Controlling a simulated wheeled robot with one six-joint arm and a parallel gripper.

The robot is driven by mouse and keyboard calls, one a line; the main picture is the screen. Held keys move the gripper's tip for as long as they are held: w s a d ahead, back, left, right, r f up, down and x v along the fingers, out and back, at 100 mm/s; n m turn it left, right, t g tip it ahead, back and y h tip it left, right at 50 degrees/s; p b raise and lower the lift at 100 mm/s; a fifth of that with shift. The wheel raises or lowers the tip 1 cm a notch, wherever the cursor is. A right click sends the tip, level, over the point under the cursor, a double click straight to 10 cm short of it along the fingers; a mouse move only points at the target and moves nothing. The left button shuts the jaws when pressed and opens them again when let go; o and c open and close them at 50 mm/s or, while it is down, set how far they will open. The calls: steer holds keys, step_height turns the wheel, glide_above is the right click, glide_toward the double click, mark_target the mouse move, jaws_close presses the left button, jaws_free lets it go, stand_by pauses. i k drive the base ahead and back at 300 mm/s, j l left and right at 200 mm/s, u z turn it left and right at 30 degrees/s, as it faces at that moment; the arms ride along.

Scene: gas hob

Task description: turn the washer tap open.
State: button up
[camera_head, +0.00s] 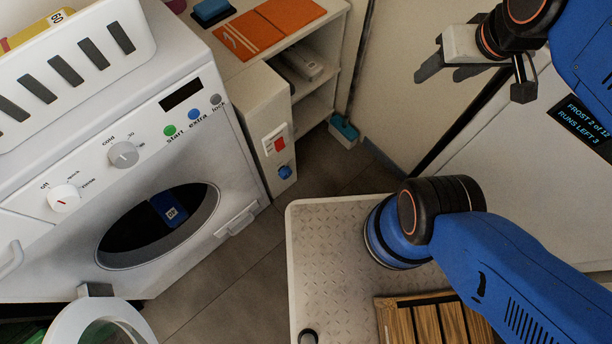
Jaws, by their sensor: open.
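A small blue round knob (285,172), which looks like the washer tap, sits low on the pale end panel of the cabinet, just right of the washing machine (232,190). A red switch (279,144) is directly above it. Whether the tap is open or closed is too small to tell. My gripper (447,70) is at the upper right, in front of a pale panel, well apart from the knob. Its dark fingers point left and hold nothing that I can see.
The washer's round door (101,322) hangs open at the lower left. A white basket (75,60) stands on the washer. Cabinet shelves (316,96) are open. A metal platform (330,235) with wooden slats (425,322) lies in front. Floor (240,265) shows between washer and platform.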

mark_target(286, 171)
steer(key=k+j+z, duration=0.3)
steer(key=k, duration=0.2)
steer(key=k+j+u, duration=0.1)
steer(key=u, duration=0.35)
steer(key=k+j+u, duration=0.1)
steer(key=u, duration=0.4)
steer(key=k+j+u, duration=0.1)
steer(key=u, duration=0.35)
steer(key=i+j, duration=0.05)
steer(key=j, duration=0.05)
